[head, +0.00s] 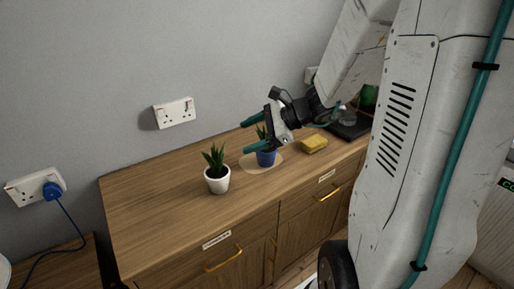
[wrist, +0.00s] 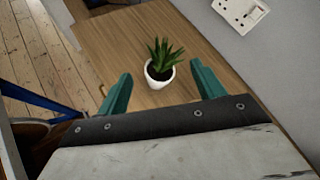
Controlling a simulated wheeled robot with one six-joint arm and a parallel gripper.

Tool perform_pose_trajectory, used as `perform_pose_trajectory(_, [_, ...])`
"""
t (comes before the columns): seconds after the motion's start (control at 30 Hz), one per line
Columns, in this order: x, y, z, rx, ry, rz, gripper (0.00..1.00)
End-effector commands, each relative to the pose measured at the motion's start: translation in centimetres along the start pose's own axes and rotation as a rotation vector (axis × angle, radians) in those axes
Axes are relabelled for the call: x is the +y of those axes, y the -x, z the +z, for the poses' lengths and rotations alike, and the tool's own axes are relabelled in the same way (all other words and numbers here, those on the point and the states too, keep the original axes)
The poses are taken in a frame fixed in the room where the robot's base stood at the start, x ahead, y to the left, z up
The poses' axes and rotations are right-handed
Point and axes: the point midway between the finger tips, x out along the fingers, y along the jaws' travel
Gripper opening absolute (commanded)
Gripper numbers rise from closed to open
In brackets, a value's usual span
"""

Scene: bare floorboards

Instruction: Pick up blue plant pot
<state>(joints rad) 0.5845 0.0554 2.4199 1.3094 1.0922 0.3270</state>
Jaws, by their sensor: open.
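The blue plant pot (head: 266,158) stands upright on a light round mat (head: 249,165) on the wooden cabinet top, with a green plant in it partly hidden by my gripper. My gripper (head: 250,134) is open and empty, reaching in from the right above the cabinet and overlapping the blue pot's plant in the head view. I cannot tell whether it touches the plant. The blue pot is not visible in the wrist view. There, a white pot (wrist: 161,76) with a spiky green plant appears between the two teal fingers, beyond their tips and apart from them.
The same white pot (head: 217,183) stands left of the blue one. A yellow sponge (head: 314,145) lies to the right, with a dark tray (head: 350,129) beyond it. The wall with sockets (head: 174,113) runs behind. The cabinet's left top is clear.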

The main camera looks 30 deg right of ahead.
Motion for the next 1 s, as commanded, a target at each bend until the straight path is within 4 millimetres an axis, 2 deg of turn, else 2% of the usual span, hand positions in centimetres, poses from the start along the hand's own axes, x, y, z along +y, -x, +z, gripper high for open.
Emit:
perform_pose_trajectory(0.03, [-1.7, 0.4, -3.0, -0.005, -0.132, -0.085, 0.68])
perform_pose_trajectory(0.1, [-3.7, 1.1, -6.4, -0.013, -0.291, -0.201, 0.68])
perform_pose_trajectory(0.2, [-5.6, 2.2, -10.7, -0.021, -0.469, -0.334, 0.68])
perform_pose_trajectory(0.33, [-6.7, 3.4, -14.3, -0.028, -0.607, -0.442, 0.68])
perform_pose_trajectory(0.47, [-7.3, 3.3, -15.7, -0.031, -0.656, -0.481, 0.68])
perform_pose_trajectory(0.77, [-8.7, 0.8, -16.0, -0.032, -0.656, -0.482, 0.68])
perform_pose_trajectory(1.0, [-10.4, -2.2, -16.4, -0.031, -0.655, -0.479, 0.68])
